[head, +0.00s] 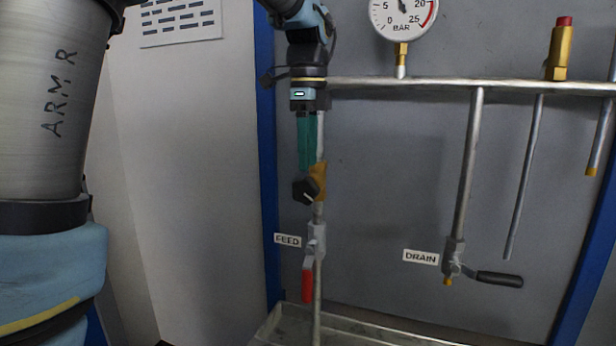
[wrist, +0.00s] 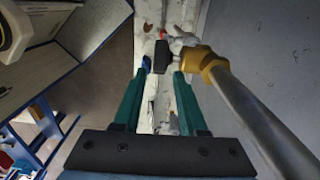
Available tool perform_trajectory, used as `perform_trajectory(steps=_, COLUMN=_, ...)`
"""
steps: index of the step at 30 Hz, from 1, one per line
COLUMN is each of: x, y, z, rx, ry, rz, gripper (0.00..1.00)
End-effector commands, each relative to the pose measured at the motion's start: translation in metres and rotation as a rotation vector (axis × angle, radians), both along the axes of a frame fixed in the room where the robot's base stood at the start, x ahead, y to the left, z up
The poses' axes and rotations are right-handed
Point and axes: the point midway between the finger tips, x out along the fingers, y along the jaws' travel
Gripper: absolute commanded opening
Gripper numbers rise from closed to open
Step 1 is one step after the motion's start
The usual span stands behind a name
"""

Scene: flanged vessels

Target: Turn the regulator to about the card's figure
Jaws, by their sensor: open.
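The regulator has a brass body (head: 318,180) on the vertical feed pipe and a black knob (head: 305,190) facing out, with a pale mark on it. In the wrist view the knob (wrist: 161,57) shows between and beyond the fingertips, with the brass body (wrist: 200,62) to the right. My gripper (head: 307,168) points down just above the knob, its teal fingers open; in the wrist view (wrist: 160,78) the gap between them is empty. The pressure gauge (head: 402,18), in BAR, is cut by the top edge, so its reading is unclear. No figure on a card is legible.
A red-handled FEED valve (head: 308,280) hangs below the regulator. A DRAIN valve with a black lever (head: 495,279) is at the right. A horizontal pipe (head: 440,84) runs behind my wrist. A brass fitting with a red cap (head: 562,45) stands on it. A printed sheet (head: 180,20) hangs upper left.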

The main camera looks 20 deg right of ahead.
Motion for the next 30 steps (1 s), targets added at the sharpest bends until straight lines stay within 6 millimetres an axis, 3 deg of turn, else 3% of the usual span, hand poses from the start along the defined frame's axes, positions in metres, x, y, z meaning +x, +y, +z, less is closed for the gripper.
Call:
perform_trajectory(steps=9, x=0.000, y=0.000, z=-0.044, rx=0.001, ry=0.001, rz=0.001, gripper=0.41)
perform_trajectory(steps=21, x=0.000, y=0.000, z=-0.052, rx=-0.001, ry=-0.001, rz=0.002, gripper=0.41)
perform_trajectory(steps=30, x=0.000, y=0.000, z=-0.052, rx=-0.001, ry=-0.001, rz=0.002, gripper=0.07)
